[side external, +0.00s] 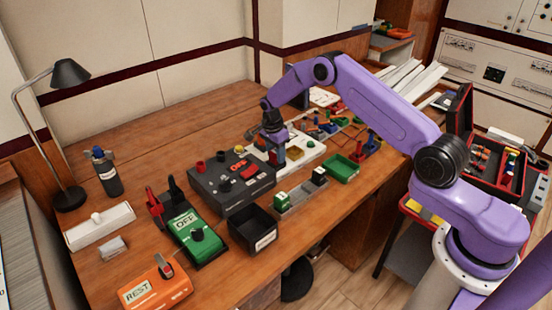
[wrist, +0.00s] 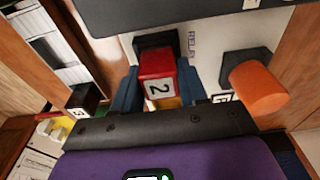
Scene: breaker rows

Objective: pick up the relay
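The red relay (wrist: 157,82), with a white label reading 2, sits at a black socket on a white panel (wrist: 205,35) in the wrist view. Printing beside the socket begins "RELA". My gripper (wrist: 158,80) has its blue-grey fingers on either side of the relay, very close to it. I cannot tell whether they press on it. In the side view my gripper (side external: 277,150) points down at the white panel (side external: 312,149), behind the dark control box, and mostly hides the relay.
An orange knob (wrist: 258,84) stands close to the right finger. In the side view a dark control box (side external: 232,183) stands left of my gripper, and a green tray (side external: 341,168) lies to its right. A black bin (side external: 253,230) is nearer the front. The table's back left is clear.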

